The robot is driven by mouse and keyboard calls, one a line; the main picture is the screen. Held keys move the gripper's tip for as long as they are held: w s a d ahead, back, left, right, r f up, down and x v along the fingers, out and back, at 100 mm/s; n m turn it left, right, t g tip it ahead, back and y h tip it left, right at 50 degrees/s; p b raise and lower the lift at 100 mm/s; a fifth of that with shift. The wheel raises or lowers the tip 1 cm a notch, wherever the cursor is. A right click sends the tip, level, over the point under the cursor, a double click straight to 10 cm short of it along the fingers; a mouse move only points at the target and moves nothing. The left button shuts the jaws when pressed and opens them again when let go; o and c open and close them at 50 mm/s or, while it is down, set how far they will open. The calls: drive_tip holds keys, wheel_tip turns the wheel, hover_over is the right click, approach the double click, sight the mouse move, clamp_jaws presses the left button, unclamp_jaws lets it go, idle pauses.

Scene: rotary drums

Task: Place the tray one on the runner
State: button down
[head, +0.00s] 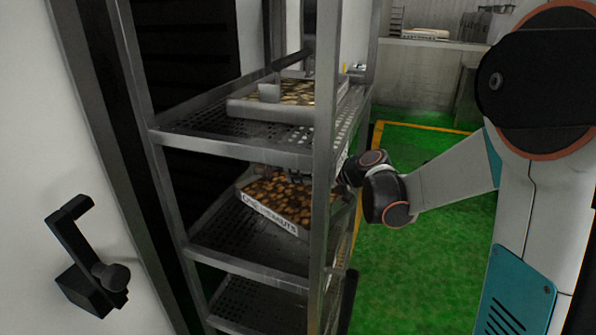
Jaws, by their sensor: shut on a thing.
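A tray of brown nuts (272,216) with a white front label, which seems to begin with "ONE", is at the middle level of the metal rack (331,170). It sits at an angle, at or just above the perforated middle shelf (240,240); I cannot tell whether it rests on it. My arm reaches in from the right, behind the rack's front post. My gripper (298,177) is at the tray's far edge, shut on the tray. The post and the upper shelf partly hide the fingers. I cannot pick out which part is the runner.
Another filled tray (270,110) stands on the upper shelf, with a grey block on it. A lower shelf (262,305) looks empty. The rack posts stand close to my arm. A white door with a black handle (90,255) is at left. Green floor (420,270) is clear at right.

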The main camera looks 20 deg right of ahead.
drive_tip(key=c, duration=1.5)
unclamp_jaws()
drive_tip(key=shift+o, duration=0.2)
drive_tip(key=shift+r, duration=0.1)
drive_tip(key=p+v, duration=0.3)
drive_tip(key=v, duration=0.9)
